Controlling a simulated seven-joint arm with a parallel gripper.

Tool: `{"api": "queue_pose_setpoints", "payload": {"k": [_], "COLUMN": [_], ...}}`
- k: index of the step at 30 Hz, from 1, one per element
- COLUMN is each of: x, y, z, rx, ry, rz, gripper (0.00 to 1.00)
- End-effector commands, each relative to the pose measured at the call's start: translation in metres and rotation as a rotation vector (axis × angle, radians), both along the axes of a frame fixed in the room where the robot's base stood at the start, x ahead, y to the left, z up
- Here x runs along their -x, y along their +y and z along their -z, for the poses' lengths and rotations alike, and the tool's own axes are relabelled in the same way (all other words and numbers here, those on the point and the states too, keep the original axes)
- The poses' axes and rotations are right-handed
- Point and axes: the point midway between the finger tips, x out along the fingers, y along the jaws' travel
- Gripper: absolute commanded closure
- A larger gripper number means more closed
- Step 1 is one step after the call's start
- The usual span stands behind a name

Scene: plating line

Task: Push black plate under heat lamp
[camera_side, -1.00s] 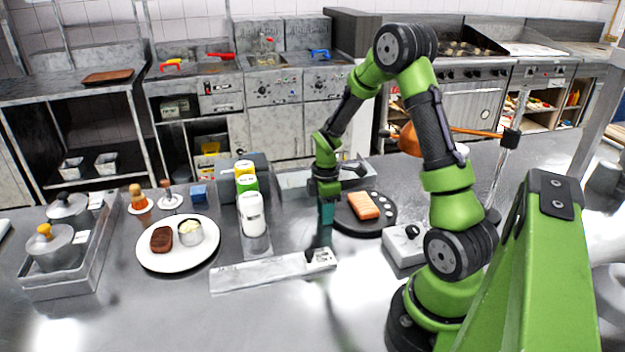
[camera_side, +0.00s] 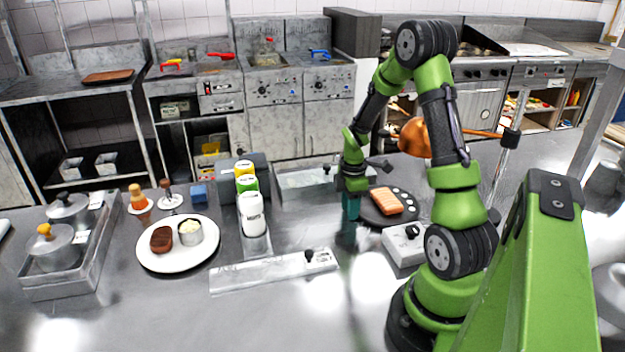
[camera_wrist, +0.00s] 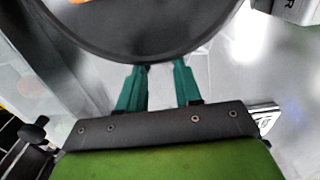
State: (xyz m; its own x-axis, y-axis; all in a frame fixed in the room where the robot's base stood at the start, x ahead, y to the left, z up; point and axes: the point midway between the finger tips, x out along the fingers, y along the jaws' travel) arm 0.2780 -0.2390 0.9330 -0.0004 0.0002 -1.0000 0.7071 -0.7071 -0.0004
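The black plate (camera_side: 411,211) lies on the steel counter with an orange salmon piece (camera_side: 386,201) on it. My gripper (camera_side: 350,209) is low at the plate's left edge, with its teal fingers pointing down. In the wrist view the fingers of my gripper (camera_wrist: 159,66) are apart with nothing between them. Their tips meet the rim of the plate (camera_wrist: 130,35) in that picture. The copper heat lamp (camera_side: 413,137) hangs above and to the right of the plate, partly hidden by my arm. I cannot tell whether the plate is directly below it.
A grey control box with a knob (camera_side: 404,244) sits just in front of the plate. Squeeze bottles (camera_side: 251,211) stand to the left, and a white plate with food (camera_side: 160,259) lies farther left. A steel pan (camera_side: 303,188) is behind.

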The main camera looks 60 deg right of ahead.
Motion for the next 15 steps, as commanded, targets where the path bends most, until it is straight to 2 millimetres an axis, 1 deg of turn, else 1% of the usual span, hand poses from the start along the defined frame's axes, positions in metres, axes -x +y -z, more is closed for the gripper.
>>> {"api": "queue_pose_setpoints", "payload": {"k": [15], "x": [0.026], "y": [-0.027], "z": [0.0], "rx": [0.001], "ry": [0.0], "rz": [0.002], "gripper": [0.66]}}
